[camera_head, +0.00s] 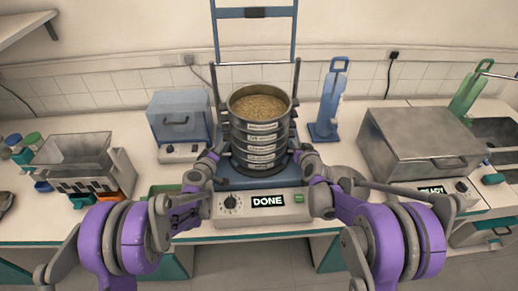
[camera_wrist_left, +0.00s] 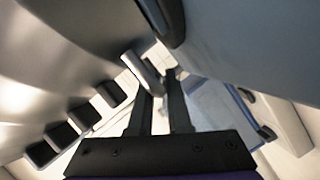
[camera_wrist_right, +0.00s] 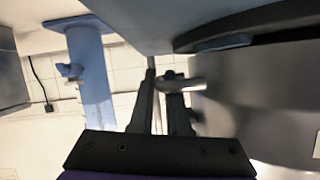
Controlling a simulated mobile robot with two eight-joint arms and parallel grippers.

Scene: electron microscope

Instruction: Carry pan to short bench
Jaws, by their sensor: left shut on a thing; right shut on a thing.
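A stack of round metal sieves (camera_head: 261,131) with tan grains in the top one stands upright over the blue sieve shaker (camera_head: 262,200), whose panel reads DONE. The pan (camera_head: 260,168) appears to be the lowest ring of the stack, partly hidden between my grippers. My left gripper (camera_head: 214,158) is at its left side, shut on a small metal handle (camera_wrist_left: 147,72). My right gripper (camera_head: 301,156) is at its right side, shut on a matching handle (camera_wrist_right: 180,84). I cannot tell whether the pan touches the shaker. I cannot tell which surface is the short bench.
A blue-lidded box (camera_head: 180,118) stands left of the shaker, and a blue stand (camera_head: 329,105) right of it. Further right is a large metal-lidded box (camera_head: 420,143); at far left is a metal hopper (camera_head: 75,158). Shaker posts and a blue frame (camera_head: 256,13) rise around the stack.

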